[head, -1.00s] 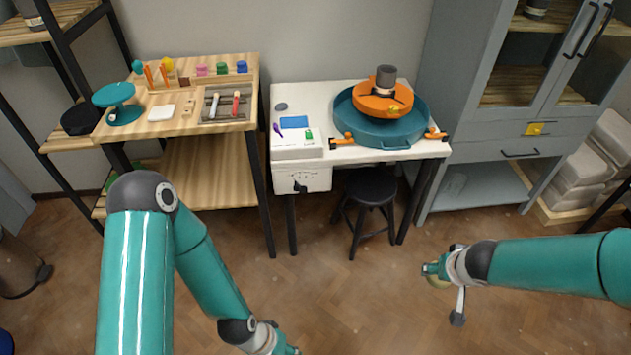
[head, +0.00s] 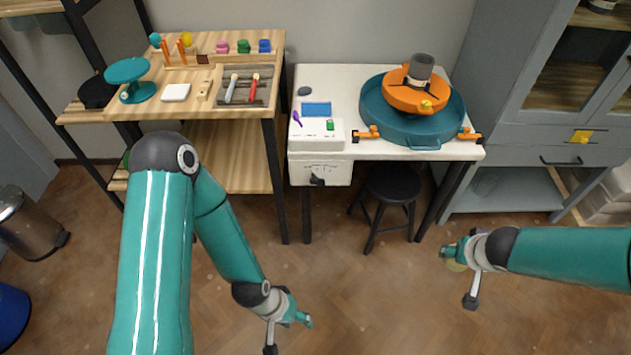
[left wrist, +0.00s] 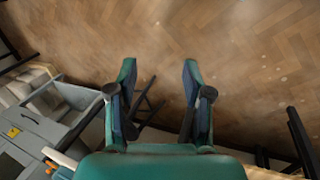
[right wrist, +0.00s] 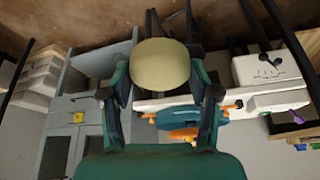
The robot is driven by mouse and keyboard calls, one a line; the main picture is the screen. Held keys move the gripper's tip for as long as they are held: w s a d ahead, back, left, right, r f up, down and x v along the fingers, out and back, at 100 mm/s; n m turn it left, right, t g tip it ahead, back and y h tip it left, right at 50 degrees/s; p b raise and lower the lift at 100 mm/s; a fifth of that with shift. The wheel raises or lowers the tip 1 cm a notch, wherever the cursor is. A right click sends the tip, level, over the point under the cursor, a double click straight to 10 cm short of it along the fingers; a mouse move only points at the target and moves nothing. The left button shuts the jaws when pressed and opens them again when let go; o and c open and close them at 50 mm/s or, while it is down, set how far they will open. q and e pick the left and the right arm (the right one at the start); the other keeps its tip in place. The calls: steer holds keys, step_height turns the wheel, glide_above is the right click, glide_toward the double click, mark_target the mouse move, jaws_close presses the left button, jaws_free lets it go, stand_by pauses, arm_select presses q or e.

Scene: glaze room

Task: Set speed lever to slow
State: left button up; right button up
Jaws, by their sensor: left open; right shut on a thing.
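The speed lever (head: 317,180) is a small black handle on the front of a white control box (head: 338,173). The box hangs at the left front of the white wheel table, and small scale marks show above the lever. The exact lever setting is too small to tell. The box also shows upside down in the right wrist view (right wrist: 265,70). My left gripper (head: 306,320) is open and empty over the floor, in front of and below the box; its spread fingers show in the left wrist view (left wrist: 159,72). My right gripper (head: 447,253) is shut on a pale yellow rounded sponge-like thing (right wrist: 160,65), right of the stool.
The white table (head: 330,78) bears a teal basin (head: 450,108) with an orange wheel part and grey cylinder. A black stool (head: 390,183) stands beneath. A wooden tool table (head: 190,107) is left, a grey cabinet (head: 505,110) right. The floor in front is clear.

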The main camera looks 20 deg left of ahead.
arm_select(q)
steer(key=w+f+t+y+b, duration=0.1)
steer(key=w+f+t+b, duration=0.3)
steer(key=w+f+b, duration=0.5)
steer(key=n+t+y+b, duration=0.1)
steer(key=t+y+b, duration=0.95)
steer(key=b, duration=1.65)
glide_toward(313, 183)
steer(key=w+a, duration=0.1)
steer(key=w, duration=0.2)
steer(key=w+a+t+h+b, duration=0.1)
steer(key=w+a, duration=0.1)
steer(key=w, duration=0.1)
steer(key=w+a+t+h+b, duration=0.1)
steer(key=w, duration=0.2)
steer(key=shift+w+a+f+h, duration=0.2)
steer(key=shift+a+f+h, duration=0.05)
steer(key=shift+f, duration=0.1)
